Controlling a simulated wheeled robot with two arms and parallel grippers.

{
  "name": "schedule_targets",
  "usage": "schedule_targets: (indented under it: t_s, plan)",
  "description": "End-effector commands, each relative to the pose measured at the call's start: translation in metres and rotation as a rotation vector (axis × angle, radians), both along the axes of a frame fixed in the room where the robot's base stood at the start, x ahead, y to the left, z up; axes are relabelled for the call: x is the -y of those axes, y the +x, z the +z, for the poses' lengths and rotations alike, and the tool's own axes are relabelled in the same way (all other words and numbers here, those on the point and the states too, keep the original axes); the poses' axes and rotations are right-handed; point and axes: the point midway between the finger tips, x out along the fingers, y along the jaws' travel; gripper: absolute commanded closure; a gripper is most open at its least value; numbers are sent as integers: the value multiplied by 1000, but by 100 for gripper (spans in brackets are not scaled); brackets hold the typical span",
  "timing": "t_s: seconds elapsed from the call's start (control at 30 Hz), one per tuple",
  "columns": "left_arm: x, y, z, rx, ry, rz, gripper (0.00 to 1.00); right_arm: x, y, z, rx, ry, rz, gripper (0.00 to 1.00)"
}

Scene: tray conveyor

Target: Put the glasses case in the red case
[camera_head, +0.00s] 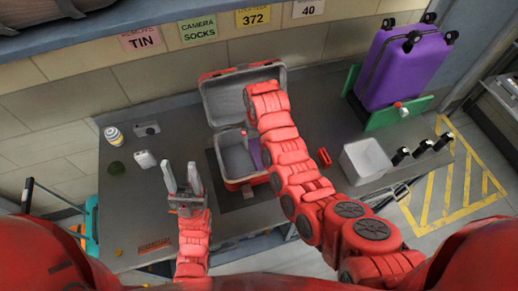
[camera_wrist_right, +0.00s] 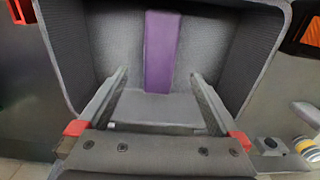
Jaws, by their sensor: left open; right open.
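The red case (camera_head: 240,185) stands open on the grey table, its grey-lined lid (camera_head: 222,97) raised toward the wall. A purple, long, narrow piece, which looks like the glasses case (camera_wrist_right: 161,50), lies inside against the grey lining; in the head view it is only a sliver (camera_head: 256,152) beside my right arm. My right gripper (camera_wrist_right: 158,92) is open over the case interior, its fingers either side of a grey flat piece below the purple one. In the head view my right arm hides that gripper. My left gripper (camera_head: 182,177) is open and empty, left of the red case.
Left on the table are a white-and-yellow jar (camera_head: 114,136), a camera-like item (camera_head: 147,129), a small white item (camera_head: 145,159) and a green round thing (camera_head: 117,168). Right are a small red item (camera_head: 324,157), a white bin (camera_head: 352,170) and a purple suitcase (camera_head: 404,68).

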Motion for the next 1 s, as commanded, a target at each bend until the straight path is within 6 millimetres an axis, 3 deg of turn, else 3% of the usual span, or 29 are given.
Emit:
schedule_targets:
  t_s: [0.1, 0.3, 1.0]
  plan:
    - [0, 0, -1, 0, 0, 0, 50, -1, 1, 19, 3, 2, 0, 0]
    - [0, 0, -1, 0, 0, 0, 50, 0, 0, 33, 0, 0, 1, 0]
    - [0, 0, -1, 0, 0, 0, 50, 0, 0, 34, 0, 0, 0, 0]
